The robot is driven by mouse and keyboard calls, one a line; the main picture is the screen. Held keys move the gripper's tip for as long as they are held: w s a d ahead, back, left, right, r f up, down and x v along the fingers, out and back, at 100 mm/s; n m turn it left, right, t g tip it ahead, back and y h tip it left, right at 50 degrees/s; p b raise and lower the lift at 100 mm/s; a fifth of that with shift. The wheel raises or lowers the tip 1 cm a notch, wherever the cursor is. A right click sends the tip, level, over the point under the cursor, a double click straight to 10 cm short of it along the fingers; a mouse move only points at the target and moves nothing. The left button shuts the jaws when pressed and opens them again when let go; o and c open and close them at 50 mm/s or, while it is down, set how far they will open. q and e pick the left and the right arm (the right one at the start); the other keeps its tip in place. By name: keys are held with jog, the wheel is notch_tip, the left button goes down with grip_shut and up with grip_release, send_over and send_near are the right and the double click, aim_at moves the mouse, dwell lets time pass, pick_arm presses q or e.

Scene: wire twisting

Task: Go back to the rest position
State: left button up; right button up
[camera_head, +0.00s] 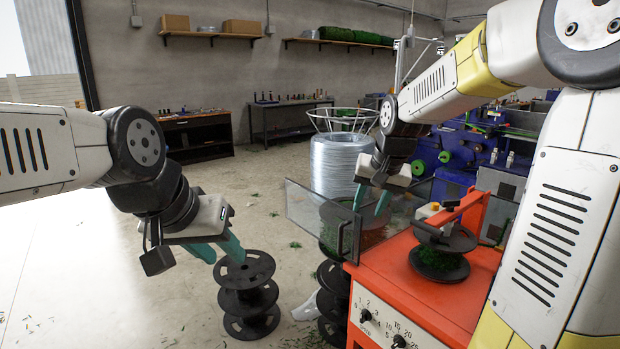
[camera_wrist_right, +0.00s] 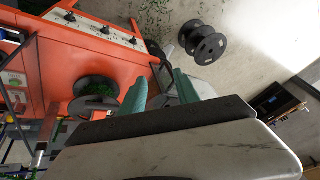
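My left gripper (camera_head: 218,252) hangs at the left in the head view, its two teal fingers apart and empty, just above the stacked black spools on the floor. My right gripper (camera_head: 371,205) points down above the left side of the orange machine (camera_head: 433,307), by its clear door. Its teal fingers also show in the right wrist view (camera_wrist_right: 160,88), apart with nothing between them. A black spool with green wire (camera_head: 440,262) sits on the machine, and it also shows in the right wrist view (camera_wrist_right: 97,88).
Black spools (camera_head: 249,300) stand on the floor left of the machine. The clear door panel (camera_head: 310,213) with a dark handle sticks out left. A large silver wire coil (camera_head: 338,165) stands behind. Benches line the far wall. The floor at left is mostly clear.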

jog(key=s+r+n+t, duration=0.1)
jog(key=s+r+n, duration=0.1)
jog(key=s, duration=2)
jog(key=shift+r+n+y, duration=0.15)
jog(key=shift+n+y, duration=0.25)
jog(key=shift+d, duration=0.15)
